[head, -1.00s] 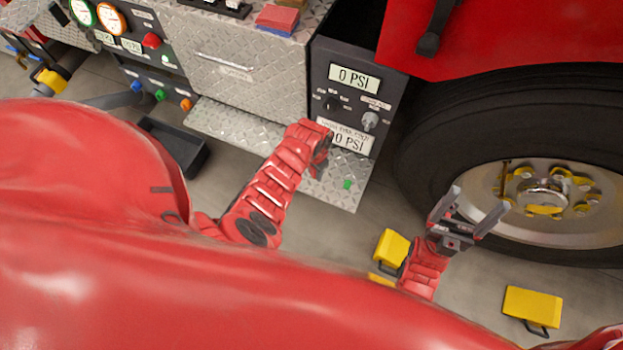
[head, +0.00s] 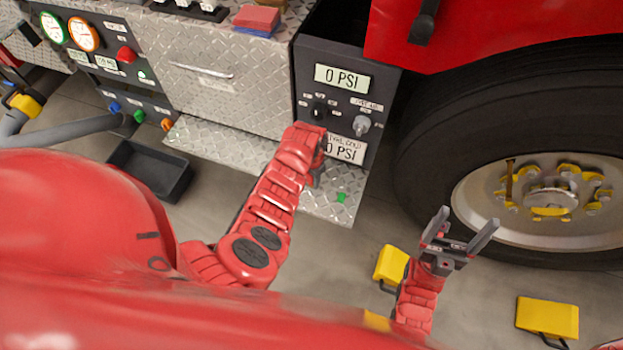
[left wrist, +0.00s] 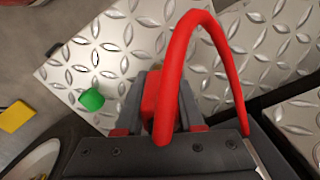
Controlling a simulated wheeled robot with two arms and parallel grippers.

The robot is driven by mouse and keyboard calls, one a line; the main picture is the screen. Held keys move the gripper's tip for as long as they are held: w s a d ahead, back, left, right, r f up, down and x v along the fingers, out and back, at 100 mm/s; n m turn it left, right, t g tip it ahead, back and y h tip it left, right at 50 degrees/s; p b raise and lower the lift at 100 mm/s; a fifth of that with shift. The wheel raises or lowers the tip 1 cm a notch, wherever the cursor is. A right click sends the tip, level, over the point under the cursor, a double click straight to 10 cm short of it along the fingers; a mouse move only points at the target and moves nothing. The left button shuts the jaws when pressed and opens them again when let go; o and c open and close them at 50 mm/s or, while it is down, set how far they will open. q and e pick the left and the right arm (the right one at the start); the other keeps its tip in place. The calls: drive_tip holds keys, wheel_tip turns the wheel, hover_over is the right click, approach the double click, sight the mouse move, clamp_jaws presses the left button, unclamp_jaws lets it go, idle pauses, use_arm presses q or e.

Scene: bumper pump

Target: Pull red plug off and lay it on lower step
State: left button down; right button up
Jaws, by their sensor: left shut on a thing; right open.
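My left gripper (head: 318,170) is in front of the grey panel and above the lower step (head: 230,149), a diamond-plate ledge. In the left wrist view the gripper (left wrist: 160,85) is shut on the red plug (left wrist: 151,98), a small red piece between its fingers. A thick red loop (left wrist: 205,18) arches up beside it and comes down on the right. The step's bare plate (left wrist: 120,50) lies beyond the fingers; I cannot tell whether the plug touches it. The head view hides the plug. My right gripper (head: 460,235) is open and empty near the wheel.
A small green piece (head: 341,197) lies on the step's right end, left of the plug in the left wrist view (left wrist: 92,99). The panel (head: 345,105) shows "0 PSI". A black tray (head: 150,172), yellow blocks (head: 547,317) and a big wheel (head: 550,200) stand around.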

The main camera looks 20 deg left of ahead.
use_arm(q)
drive_tip(key=shift+c, duration=2.2)
unclamp_jaws()
drive_tip(key=shift+r, duration=0.15)
wheel_tip(320, 180, up, 15)
drive_tip(key=shift+f+p, duration=0.1)
drive_tip(key=shift+p, duration=0.55)
wheel_tip(320, 180, up, 2)
drive_tip(key=shift+r+p, duration=0.2)
drive_tip(key=shift+p, duration=0.85)
